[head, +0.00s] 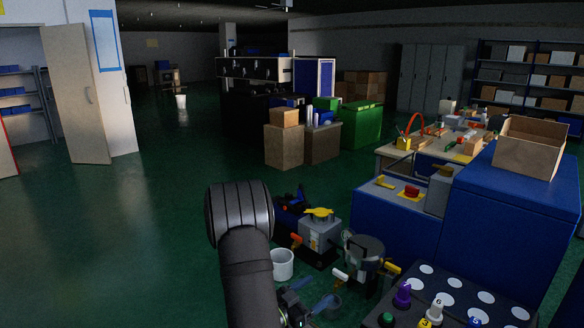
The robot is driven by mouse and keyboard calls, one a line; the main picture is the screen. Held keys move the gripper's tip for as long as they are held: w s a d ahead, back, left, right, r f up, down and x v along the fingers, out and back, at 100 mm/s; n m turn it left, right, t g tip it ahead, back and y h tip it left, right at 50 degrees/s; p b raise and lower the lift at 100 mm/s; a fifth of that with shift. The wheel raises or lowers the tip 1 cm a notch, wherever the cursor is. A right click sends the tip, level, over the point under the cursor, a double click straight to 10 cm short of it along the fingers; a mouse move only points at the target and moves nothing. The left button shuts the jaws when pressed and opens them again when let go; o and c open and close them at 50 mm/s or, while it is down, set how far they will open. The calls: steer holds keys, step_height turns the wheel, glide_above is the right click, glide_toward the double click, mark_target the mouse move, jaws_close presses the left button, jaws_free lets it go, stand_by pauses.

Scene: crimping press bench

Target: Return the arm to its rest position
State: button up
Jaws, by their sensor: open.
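My arm (248,275) rises from the bottom middle of the head view, with its thick dark ribbed joint uppermost. My gripper (312,293) shows low, just right of the arm, partly hidden behind it. Its two bluish fingers stand apart, and I see nothing between them. It is beside a white cup (282,265) and a small dark round piece. I cannot tell its exact height or whether it touches anything.
A grey press-like unit with a yellow top (319,232) and a round dark device (365,252) stand close by. A dark board with white discs and coloured pegs (462,292) is at lower right. Blue cabinets (510,220) block the right. Open green floor (130,230) lies left.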

steer(key=shift+w+d+r+m+g+h, duration=0.1)
steer(key=shift+w+r+m+g+h, duration=0.2)
steer(key=shift+w+m+g, duration=0.15)
